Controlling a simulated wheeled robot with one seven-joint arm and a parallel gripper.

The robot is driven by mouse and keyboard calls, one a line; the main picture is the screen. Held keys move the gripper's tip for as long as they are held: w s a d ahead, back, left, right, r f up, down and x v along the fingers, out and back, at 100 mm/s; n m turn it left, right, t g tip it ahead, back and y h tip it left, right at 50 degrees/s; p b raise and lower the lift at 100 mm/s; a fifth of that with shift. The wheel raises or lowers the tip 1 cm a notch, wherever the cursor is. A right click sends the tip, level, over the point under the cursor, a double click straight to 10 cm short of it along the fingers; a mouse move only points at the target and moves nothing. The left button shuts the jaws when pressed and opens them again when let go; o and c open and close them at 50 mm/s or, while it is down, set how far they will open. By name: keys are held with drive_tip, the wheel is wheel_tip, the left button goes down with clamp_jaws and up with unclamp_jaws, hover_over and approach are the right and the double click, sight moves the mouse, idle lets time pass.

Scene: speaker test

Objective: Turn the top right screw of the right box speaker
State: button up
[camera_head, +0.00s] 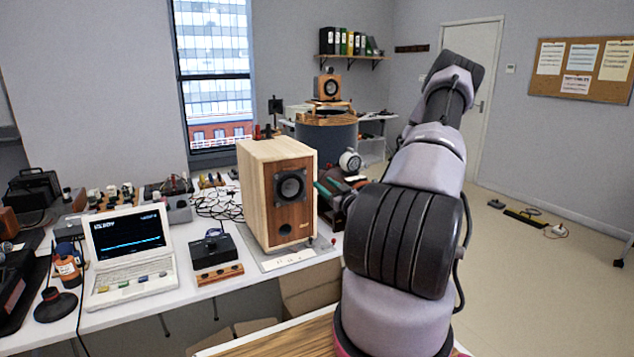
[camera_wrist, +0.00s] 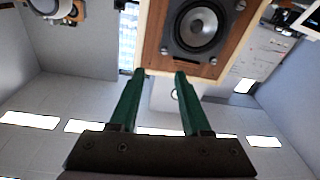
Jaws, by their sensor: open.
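A wooden box speaker (camera_head: 257,215) stands upright on the white bench in the head view. Its front has a dark round driver in a square frame (camera_head: 291,187) and a small port below. The wrist view, which looks upside down, shows the speaker front (camera_wrist: 150,50) with the driver (camera_wrist: 198,25) close up. Small screws show at the frame's corners, too small to read in detail. My gripper (camera_wrist: 157,73) is open and empty, its two green fingers pointing at the speaker's edge beside the driver frame. In the head view my gripper (camera_head: 324,190) is right of the speaker front, partly hidden.
Left of the speaker are a black box device (camera_head: 212,250) and a white laptop-like instrument (camera_head: 130,255). Cables lie behind them. Another small speaker (camera_head: 328,87) sits on a round stand at the back. The floor on the right is mostly free.

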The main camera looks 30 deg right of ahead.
sight(305, 172)
drive_tip(key=w+n+y, duration=0.1)
drive_tip(key=w+n, duration=0.2)
drive_tip(key=w+n+t+y, duration=0.1)
drive_tip(key=w+n+y, duration=0.1)
drive_tip(key=w+n, duration=0.1)
drive_tip(key=w+a+n+y, duration=0.1)
drive_tip(key=w+n, duration=0.1)
drive_tip(key=w, duration=0.1)
drive_tip(key=shift+w+a+n+t, duration=0.1)
drive_tip(key=shift+w+n+t, duration=0.2)
drive_tip(key=shift+w+n, duration=0.1)
clamp_jaws()
